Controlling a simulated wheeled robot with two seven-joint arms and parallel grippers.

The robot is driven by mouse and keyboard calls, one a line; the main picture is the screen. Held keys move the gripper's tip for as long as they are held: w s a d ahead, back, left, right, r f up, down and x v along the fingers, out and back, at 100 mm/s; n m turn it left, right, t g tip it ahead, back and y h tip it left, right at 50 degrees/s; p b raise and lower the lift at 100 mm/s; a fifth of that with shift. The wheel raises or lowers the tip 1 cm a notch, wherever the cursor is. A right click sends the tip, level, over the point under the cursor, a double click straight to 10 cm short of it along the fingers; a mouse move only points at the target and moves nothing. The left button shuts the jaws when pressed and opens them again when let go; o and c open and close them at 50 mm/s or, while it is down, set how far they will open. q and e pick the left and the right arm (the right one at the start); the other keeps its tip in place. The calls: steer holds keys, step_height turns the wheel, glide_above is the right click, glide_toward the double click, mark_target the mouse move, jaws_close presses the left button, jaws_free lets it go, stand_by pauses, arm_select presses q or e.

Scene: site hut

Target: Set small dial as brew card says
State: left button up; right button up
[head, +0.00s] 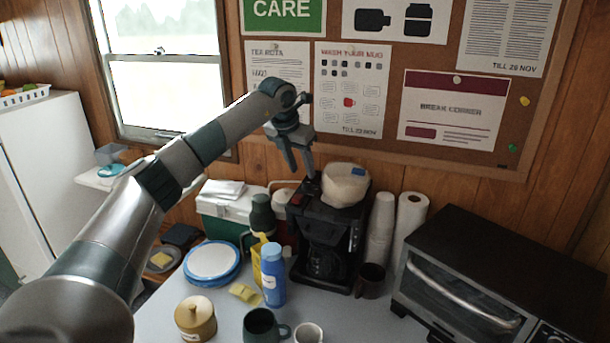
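A black coffee maker (323,238) with a glass jug stands against the back wall, with a pale bag or filter pack on its top. A small red mark shows at its upper left. I cannot make out a small dial on it, nor a sheet that reads as a brew card. My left gripper (302,172) reaches in from the left, fingers pointing down with a gap between them. It appears in front of the notice board's lower edge, just above the coffee maker's upper left; whether it touches is unclear. It holds nothing visible. My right gripper is out of view.
A blue bottle (273,275), a yellow sponge (244,293), a tan pot (196,318) and mugs stand in front. Stacked cups (380,230), a paper roll (408,222) and a toaster oven (490,285) are right. A notice board (390,130) hangs behind.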

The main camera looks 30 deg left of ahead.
mark_target(306, 182)
arm_select(q)
steer(key=shift+p+x, duration=0.65)
steer(key=shift+x, duration=2.05)
jaws_close()
